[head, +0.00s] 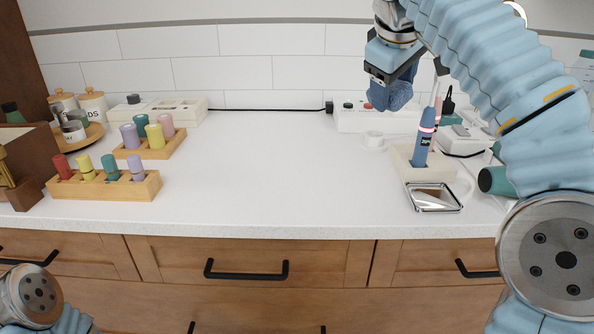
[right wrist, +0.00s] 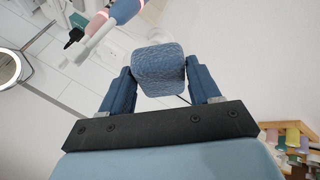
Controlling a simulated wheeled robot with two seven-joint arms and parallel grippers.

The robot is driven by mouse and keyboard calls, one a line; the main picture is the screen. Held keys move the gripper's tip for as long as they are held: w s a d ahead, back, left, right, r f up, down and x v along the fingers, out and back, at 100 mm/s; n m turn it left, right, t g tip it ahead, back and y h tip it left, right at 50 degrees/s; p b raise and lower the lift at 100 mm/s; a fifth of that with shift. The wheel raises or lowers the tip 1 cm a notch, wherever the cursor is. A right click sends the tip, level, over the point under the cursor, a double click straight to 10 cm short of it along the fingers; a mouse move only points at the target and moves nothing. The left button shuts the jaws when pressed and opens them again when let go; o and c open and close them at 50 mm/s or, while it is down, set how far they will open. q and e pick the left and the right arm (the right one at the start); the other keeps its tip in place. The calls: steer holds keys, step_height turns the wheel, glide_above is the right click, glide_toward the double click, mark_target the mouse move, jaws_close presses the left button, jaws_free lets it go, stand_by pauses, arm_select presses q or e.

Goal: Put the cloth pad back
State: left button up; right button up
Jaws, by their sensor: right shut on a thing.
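The cloth pad (head: 396,95) is a dark blue, textured, rounded piece. My right gripper (head: 388,76) is shut on it and holds it above the back right of the counter, in front of the tiled wall. In the right wrist view the pad (right wrist: 158,68) sits between the two blue fingers, and open space shows around its far end. My left gripper is not in view; only a part of my left arm shows at the lower left.
Wooden peg racks (head: 95,190) stand at left. The counter's middle (head: 270,170) is clear.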

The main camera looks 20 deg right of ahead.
steer(key=s+a+f+m+g+y+p, duration=0.1)
steer(key=s+a+f+m+y, duration=0.15)
steer(key=s+a+y, duration=0.35)
steer(key=shift+m+h, duration=0.45)
steer(key=shift+h, duration=0.35)
steer(key=w+a+f, duration=0.4)
steer(key=a, duration=0.1)
steer(key=w+a+f, duration=0.2)
steer(key=a, duration=0.1)
steer(key=shift+w+f+b, duration=0.3)
steer(key=shift+w+f, duration=0.25)
steer(key=shift+w+a+f+b, duration=0.15)
steer(key=shift+w+a+f, duration=0.05)
steer(key=shift+f, duration=0.6)
steer(key=shift+w+a+f+b, duration=0.15)
steer(key=shift+a+f+b, duration=0.1)
steer(key=shift+f, duration=0.6)
steer(key=shift+w+a+f+b, duration=0.1)
steer(key=shift+w+a+f, duration=0.1)
steer(key=shift+f, duration=0.6)
steer(key=o, duration=0.9)
steer(key=shift+f, duration=0.1)
